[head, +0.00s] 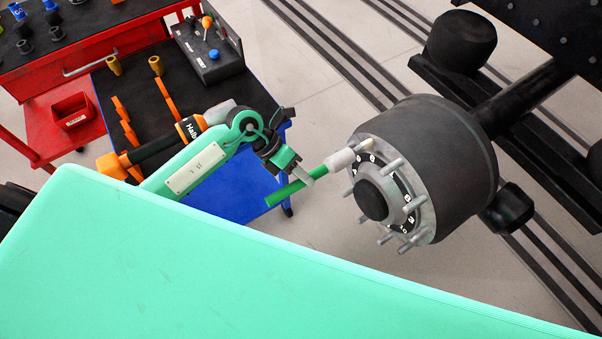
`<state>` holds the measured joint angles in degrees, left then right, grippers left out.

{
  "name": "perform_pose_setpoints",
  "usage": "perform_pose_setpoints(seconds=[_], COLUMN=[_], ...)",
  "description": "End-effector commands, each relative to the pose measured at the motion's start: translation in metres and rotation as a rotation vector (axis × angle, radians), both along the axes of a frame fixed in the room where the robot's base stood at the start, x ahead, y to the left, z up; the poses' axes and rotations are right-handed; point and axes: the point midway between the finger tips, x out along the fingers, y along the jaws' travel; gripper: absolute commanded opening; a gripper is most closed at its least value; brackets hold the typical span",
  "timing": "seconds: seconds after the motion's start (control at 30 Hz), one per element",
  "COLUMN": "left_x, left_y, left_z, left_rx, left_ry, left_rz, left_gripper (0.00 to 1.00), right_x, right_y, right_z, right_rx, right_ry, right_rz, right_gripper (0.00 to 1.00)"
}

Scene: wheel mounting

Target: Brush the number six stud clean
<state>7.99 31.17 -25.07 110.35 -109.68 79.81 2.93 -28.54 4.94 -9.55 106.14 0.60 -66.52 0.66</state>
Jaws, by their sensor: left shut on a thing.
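My left gripper (297,174) is shut on a green-handled brush (285,191), whose pale cylindrical head (341,160) points up and right. The wheel hub (425,160) is a dark drum with a light metal face, a black centre cap (371,199) and several studs around it. The brush head is at the upper left of the hub face, by an upper stud (366,144); I cannot tell whether they touch. A black ring on the face carries white numbers, too small to read surely, so I cannot tell which stud is number six. My right gripper is out of view.
A blue cart (235,190) with a black top holds a power tool (165,140), orange holders and a control box (208,55). A red tool cabinet (105,50) stands behind at left. A dark axle (525,95) and frame lie right of the hub. Grey floor (300,235) is open below.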

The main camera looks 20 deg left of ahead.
Motion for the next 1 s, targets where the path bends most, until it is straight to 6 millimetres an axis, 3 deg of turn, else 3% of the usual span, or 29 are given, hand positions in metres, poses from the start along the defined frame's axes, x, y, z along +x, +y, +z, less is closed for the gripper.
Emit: perform_pose_setpoints(seconds=[1.0], left_x=[0.025], left_y=[-0.019], left_z=[0.000], left_rx=[-0.001], left_ry=[-0.001], left_rz=[0.000], left_gripper=[0.00], right_x=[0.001], right_y=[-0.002], right_z=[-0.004], right_rx=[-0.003], right_ry=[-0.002], right_rz=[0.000], right_gripper=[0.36])
